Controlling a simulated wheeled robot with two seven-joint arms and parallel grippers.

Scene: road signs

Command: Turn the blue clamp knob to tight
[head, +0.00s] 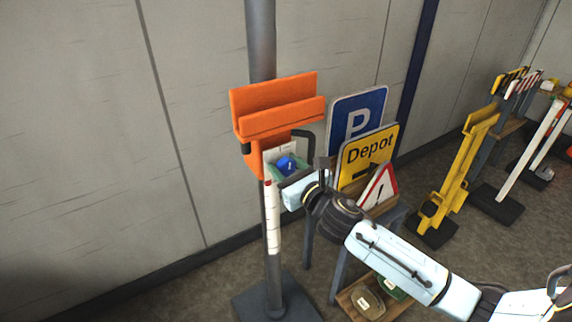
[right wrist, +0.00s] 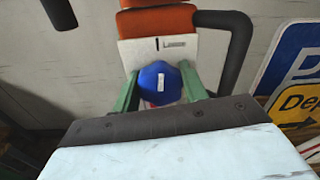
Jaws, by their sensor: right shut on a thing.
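The blue clamp knob (head: 287,165) sits on the front of an orange clamp bracket (head: 275,105) fixed to a grey post (head: 262,40). In the right wrist view the knob (right wrist: 160,84) stands between the green fingers, with a small white mark on its face. A pale plate (right wrist: 150,50) with a short dark mark lies behind it. My right gripper (head: 285,168) is shut on the knob. It also shows in the right wrist view (right wrist: 160,92). My left gripper is not in view.
A black bent handle (right wrist: 238,50) is close to the right of the knob. Blue parking (head: 358,110), yellow Depot (head: 367,155) and triangular warning (head: 380,187) signs stand on a rack to the right. Yellow and white stands are farther right; the wall is behind.

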